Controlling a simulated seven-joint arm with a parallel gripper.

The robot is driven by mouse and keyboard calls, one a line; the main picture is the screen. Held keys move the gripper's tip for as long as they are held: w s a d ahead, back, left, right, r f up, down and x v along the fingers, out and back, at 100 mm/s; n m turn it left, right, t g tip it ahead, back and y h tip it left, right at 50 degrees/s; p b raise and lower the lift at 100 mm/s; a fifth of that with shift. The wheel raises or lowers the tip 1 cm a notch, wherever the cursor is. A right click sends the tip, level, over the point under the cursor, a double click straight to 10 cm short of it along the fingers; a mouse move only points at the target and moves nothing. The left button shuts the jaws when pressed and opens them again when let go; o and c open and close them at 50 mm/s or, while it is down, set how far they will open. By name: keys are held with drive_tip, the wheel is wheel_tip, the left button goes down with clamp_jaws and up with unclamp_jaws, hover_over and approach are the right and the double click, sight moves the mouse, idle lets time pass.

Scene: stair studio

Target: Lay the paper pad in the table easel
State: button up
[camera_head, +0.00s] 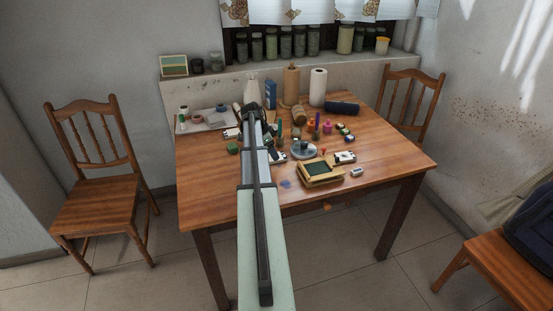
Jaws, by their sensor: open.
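A small wooden easel-like frame (321,180) lies low on the table near its front edge, right of my arm. A dark green flat panel (317,168) is set in it; I cannot tell whether this is the paper pad or part of the easel. No other paper pad can be made out clearly. My gripper (276,157) is small and dark in this view, partly behind my arm, over the middle of the table left of the frame. It is open, and nothing can be seen between its fingers.
The wooden table (205,180) is crowded in the middle and back with jars, rolls and small blocks. A round grey dish (304,151) stands behind the frame. A white tray (217,125) lies back left. Chairs stand around.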

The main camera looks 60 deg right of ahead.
drive_tip(key=shift+x, duration=1.35)
drive_tip(key=shift+r, duration=0.1)
drive_tip(key=c, duration=0.9)
